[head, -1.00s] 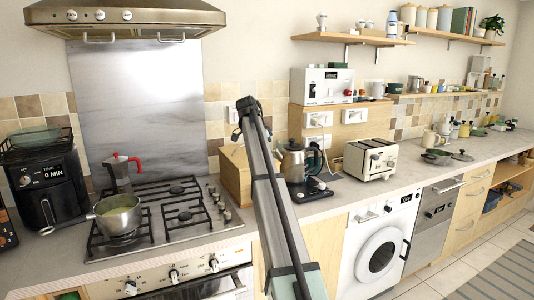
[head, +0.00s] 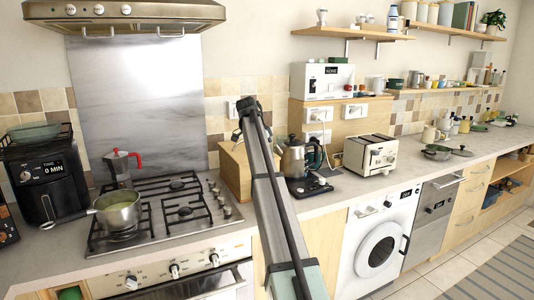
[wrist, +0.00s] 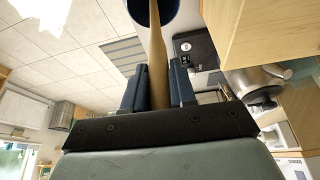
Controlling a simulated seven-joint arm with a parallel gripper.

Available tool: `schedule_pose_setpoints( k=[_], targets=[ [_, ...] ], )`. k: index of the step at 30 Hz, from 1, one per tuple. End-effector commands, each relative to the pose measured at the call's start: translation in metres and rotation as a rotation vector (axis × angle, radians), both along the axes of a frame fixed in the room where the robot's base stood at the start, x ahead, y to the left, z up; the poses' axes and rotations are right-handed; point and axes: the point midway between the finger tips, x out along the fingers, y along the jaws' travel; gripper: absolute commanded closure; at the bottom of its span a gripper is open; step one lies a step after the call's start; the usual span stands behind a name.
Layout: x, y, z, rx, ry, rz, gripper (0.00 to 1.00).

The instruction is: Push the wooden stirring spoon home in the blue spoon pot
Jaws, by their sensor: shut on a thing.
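In the wrist view, the wooden stirring spoon (wrist: 158,72) shows as a pale shaft between the two dark blue fingers of my gripper (wrist: 158,78). The gripper is shut on it. The shaft runs up the picture to the blue spoon pot (wrist: 152,12), which is cut off by the top edge. The far end of the spoon meets the dark mouth of the pot; how deep it sits I cannot tell. In the head view, my arm crosses the centre and I cannot make out the gripper, spoon or blue pot.
A wooden box (head: 234,172) stands behind my arm on the counter. A kettle (head: 294,158) and a toaster (head: 370,154) stand to its right. The hob, with a saucepan (head: 117,212) and a moka pot (head: 121,165), is to the left.

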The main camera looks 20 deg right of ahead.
Motion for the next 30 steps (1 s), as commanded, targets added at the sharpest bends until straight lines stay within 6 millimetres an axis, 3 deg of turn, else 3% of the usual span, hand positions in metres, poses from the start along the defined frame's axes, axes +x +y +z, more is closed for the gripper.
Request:
schedule_pose_setpoints(
  k=[30],
  targets=[
    [0.0, 0.0, -0.021, 0.0, 0.0, 0.0, 1.0]
  ],
)
